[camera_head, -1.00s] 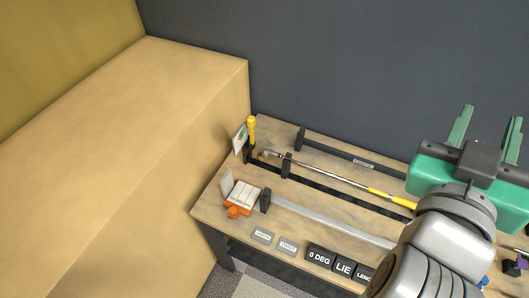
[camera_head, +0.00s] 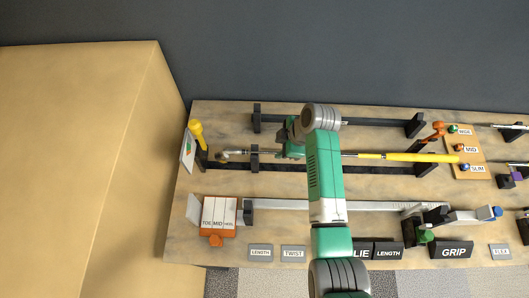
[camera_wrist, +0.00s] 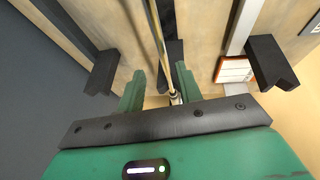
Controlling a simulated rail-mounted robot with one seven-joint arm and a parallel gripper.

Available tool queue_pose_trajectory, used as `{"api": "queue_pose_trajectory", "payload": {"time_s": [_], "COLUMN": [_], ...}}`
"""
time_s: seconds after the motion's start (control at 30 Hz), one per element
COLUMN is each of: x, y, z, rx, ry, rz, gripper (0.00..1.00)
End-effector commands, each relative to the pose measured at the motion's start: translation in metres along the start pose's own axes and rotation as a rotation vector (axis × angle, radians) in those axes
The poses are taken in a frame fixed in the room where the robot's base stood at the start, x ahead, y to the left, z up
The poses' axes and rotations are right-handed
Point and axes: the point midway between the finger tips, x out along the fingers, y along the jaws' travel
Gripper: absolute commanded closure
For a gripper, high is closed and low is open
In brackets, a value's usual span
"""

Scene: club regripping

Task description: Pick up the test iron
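The test iron appears to be the club with a yellow grip (camera_head: 405,157), a thin steel shaft (camera_head: 350,154) and a small head (camera_head: 223,156) at the left. It lies level along the rack on the bench. My gripper (camera_wrist: 160,72) is over the shaft, partly hidden by my arm in the head view. In the wrist view, its two green fingers are apart, with the shaft (camera_wrist: 155,30) running between them. I cannot tell whether either finger touches the shaft.
Black rack posts (camera_head: 256,117) stand near the club. A grey bar (camera_head: 280,204) lies in front, with an orange block (camera_head: 216,240) at its left. An upright yellow-topped tool (camera_head: 196,130) stands by the club head. Label signs (camera_head: 451,250) line the front edge.

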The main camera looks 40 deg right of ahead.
Motion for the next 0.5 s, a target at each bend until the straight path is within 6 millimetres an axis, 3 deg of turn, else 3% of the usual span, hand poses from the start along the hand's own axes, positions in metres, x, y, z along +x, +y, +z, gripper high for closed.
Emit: {"api": "queue_pose_trajectory", "payload": {"time_s": [0.17, 0.4, 0.5], "x": [0.013, 0.053, 0.061], "y": [-0.001, -0.008, -0.007], "z": [-0.001, 0.0, -0.001], "rx": [-0.001, 0.001, 0.0], "ry": [-0.001, -0.001, -0.001], "rz": [0.001, -0.001, 0.001], "gripper": [0.65, 0.65, 0.65]}}
